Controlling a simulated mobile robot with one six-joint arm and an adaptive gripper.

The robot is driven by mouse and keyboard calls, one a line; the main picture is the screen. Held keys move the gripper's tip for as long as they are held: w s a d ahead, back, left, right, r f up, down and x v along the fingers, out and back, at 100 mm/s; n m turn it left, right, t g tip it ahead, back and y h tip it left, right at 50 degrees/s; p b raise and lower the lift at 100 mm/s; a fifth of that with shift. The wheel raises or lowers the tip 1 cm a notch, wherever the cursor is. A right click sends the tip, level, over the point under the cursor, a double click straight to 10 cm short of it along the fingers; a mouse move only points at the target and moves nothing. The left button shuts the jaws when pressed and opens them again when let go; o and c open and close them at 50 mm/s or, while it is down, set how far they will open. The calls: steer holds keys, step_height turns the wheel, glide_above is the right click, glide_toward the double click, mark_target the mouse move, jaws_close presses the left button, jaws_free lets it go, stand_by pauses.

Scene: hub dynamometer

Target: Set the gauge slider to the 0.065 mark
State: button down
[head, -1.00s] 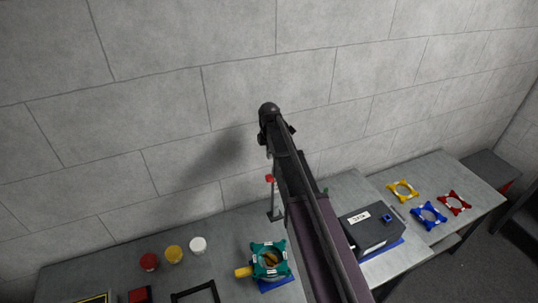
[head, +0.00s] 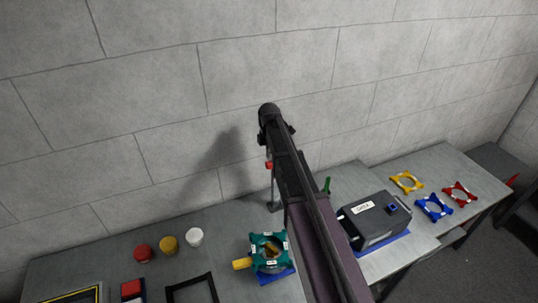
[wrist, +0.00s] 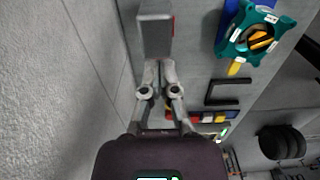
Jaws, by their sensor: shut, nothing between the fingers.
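A thin upright post with a small red piece (head: 269,165) near its top stands at the back of the bench, just left of my arm; it may be the gauge with its slider, but no scale marks are readable. In the wrist view a grey block (wrist: 155,28) with a red part on its right edge lies just beyond my gripper (wrist: 158,66). My gripper is shut and empty, its fingertips close to the block's near end; I cannot tell whether they touch. In the head view my arm hides the gripper.
A teal ring fixture (head: 268,253) with a yellow handle sits on the bench. Red (head: 143,253), yellow (head: 168,245) and white (head: 195,237) caps stand left of it. A dark labelled box (head: 375,222) is to the right. The wall is close behind.

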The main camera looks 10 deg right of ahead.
mark_target(269, 163)
steer(key=shift+f+b, duration=0.9)
steer(key=shift+f, duration=0.3)
steer(key=shift+f, duration=0.1)
steer(key=shift+f+b, duration=0.65)
steer(key=shift+b, duration=0.1)
steer(key=shift+r, duration=0.2)
step_height(269, 163, up, 14)
steer(key=p, duration=1.4)
steer(key=shift+f, duration=0.15)
steer(key=shift+f, duration=0.1)
